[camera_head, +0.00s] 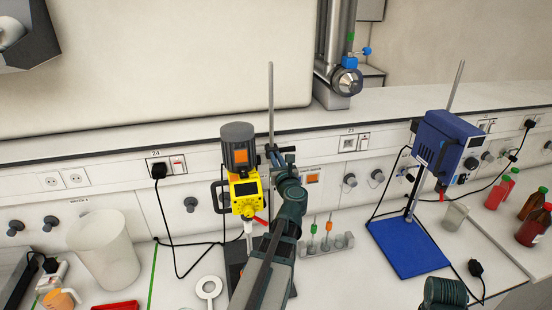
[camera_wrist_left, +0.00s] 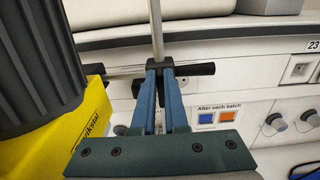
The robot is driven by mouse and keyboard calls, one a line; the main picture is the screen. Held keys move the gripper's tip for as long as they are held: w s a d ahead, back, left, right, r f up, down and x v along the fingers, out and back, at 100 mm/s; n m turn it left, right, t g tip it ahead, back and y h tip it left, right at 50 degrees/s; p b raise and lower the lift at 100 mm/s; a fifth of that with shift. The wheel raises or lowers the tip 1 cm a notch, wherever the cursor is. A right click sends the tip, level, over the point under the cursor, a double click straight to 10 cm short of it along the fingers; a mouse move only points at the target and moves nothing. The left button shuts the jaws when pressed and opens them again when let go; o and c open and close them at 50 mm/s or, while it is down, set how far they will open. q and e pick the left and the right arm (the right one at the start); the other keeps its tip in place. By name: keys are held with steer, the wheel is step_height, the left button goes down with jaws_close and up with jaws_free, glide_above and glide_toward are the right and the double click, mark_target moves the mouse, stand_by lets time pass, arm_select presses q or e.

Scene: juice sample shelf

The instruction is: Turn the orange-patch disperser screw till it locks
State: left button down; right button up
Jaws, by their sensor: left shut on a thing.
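The disperser is yellow with a dark grey motor (camera_head: 238,150) that bears an orange patch (camera_head: 240,155). It hangs upright in front of a thin metal stand rod (camera_head: 271,95), which also shows in the left wrist view (camera_wrist_left: 156,25). My left gripper (camera_head: 273,154) is at the rod, just right of the motor. In the left wrist view its blue fingers (camera_wrist_left: 163,68) are shut on the clamp screw, whose dark bar (camera_wrist_left: 195,69) sticks out to the right, roughly level. The fingers hide the screw's middle.
The yellow disperser body (camera_head: 246,190) is close on the left of my arm. A label (camera_wrist_left: 219,118) with blue and orange squares is on the wall. A blue stirrer stand (camera_head: 408,248), tube rack (camera_head: 328,243) and white beaker (camera_head: 103,248) stand on the bench.

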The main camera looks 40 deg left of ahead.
arm_select(q)
steer(key=shift+m, duration=0.4)
steer(key=shift+w+d+f+m+b, duration=0.1)
steer(key=shift+w+f+m+b, duration=0.1)
steer(key=shift+m, duration=2.6)
steer(key=shift+w+d+f+m+b, duration=0.15)
steer(key=shift+f+m+b, duration=0.1)
steer(key=shift+m, duration=2.55)
steer(key=shift+w+d+f+m+b, duration=0.1)
steer(key=shift+w+f+m+b, duration=0.1)
steer(key=shift+m, duration=2.9)
steer(key=c, duration=1.2)
jaws_free()
steer(key=shift+s, duration=0.1)
steer(key=o, duration=0.3)
steer(key=shift+a, duration=0.1)
